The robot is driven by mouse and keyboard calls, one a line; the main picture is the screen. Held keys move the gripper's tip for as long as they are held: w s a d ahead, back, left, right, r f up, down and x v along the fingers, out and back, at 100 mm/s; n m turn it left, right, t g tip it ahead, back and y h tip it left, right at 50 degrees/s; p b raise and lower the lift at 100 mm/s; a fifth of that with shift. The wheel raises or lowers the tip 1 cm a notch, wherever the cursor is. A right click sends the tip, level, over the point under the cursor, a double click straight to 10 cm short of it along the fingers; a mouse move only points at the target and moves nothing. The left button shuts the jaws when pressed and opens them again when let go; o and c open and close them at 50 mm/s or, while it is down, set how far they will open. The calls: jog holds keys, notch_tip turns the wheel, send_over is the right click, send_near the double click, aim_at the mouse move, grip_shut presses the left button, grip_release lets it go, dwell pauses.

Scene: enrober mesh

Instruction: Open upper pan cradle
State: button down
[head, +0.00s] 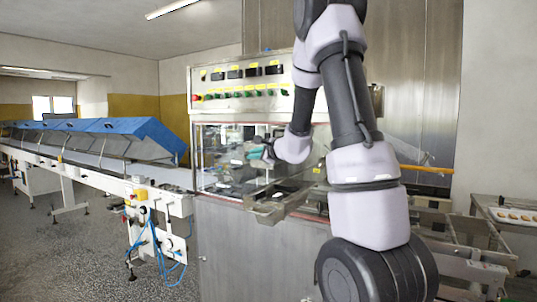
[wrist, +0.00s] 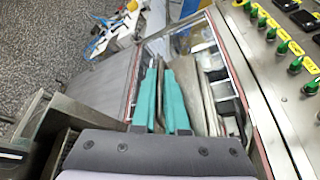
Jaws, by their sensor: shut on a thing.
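My gripper (head: 262,152) reaches through the open front of the enrober into its upper chamber. In the wrist view, its two teal fingers (wrist: 161,68) lie close together, shut on a thin metal edge mostly hidden between them. This seems to be part of the upper pan cradle (wrist: 196,98), whose grey metal side runs just right of the fingers. In the head view, the cradle's shape is hard to make out behind my wrist and among the metal parts. I cannot tell how far it is tilted.
The panel of green knobs (head: 243,91) sits just above the chamber opening. A steel trough (head: 270,208) juts out below my wrist. A long conveyor (head: 95,160) with blue covers (head: 130,128) runs left. A tray of pieces (head: 512,215) stands at right.

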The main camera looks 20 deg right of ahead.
jog(key=s+a, duration=0.6)
jog(key=a, duration=0.2)
jog(key=shift+s+a+f, duration=0.15)
jog(key=shift+s, duration=0.05)
jog(key=c, duration=1.2)
grip_release()
jog(key=shift+s+a, duration=0.1)
jog(key=shift+c, duration=0.2)
jog(key=v, duration=0.7)
jog(key=shift+s, duration=0.15)
